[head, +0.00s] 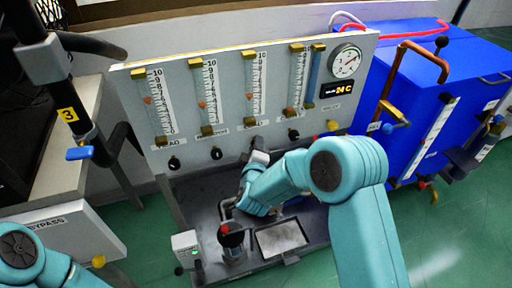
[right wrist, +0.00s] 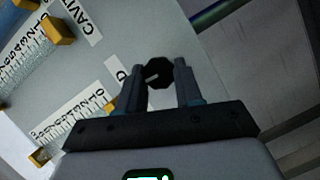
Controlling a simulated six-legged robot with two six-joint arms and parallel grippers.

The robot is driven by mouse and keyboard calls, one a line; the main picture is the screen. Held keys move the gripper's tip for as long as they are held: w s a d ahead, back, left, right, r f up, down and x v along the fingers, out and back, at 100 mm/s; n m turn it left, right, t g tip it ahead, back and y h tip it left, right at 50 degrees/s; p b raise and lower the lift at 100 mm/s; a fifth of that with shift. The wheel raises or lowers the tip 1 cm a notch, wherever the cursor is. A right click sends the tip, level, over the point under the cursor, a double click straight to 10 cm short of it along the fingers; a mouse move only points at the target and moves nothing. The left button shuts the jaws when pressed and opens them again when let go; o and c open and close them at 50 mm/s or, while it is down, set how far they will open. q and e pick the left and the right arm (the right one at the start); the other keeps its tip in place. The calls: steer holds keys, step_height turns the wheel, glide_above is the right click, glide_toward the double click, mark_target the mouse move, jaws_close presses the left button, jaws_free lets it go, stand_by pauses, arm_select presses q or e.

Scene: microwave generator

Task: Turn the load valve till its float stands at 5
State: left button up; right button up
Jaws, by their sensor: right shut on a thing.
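The valve panel (head: 185,95) stands at the back in the head view with a row of glass flow tubes and black knobs below them. My right gripper (head: 257,153) reaches the knob under the third tube from the left. In the right wrist view, my right gripper (right wrist: 160,88) is shut on that black knob (right wrist: 158,74), with a label ending in D beside it. The third tube (head: 250,80) holds a red-orange float (head: 249,97), a little below mid-scale; the exact number is too small to read. My left gripper is out of view.
Other knobs (head: 174,163) (head: 216,153) (head: 293,134) sit close on either side. A pressure gauge (head: 346,61) is at upper right of the panel. A dark tray (head: 205,196) lies below. A blue cabinet (head: 435,85) stands at right, and a worktop (head: 60,135) at left.

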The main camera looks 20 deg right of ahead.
steer(key=o, duration=1)
steer(key=shift+o, duration=0.2)
steer(key=p+v, duration=0.2)
steer(key=v, duration=1.4)
steer(key=shift+s, duration=0.15)
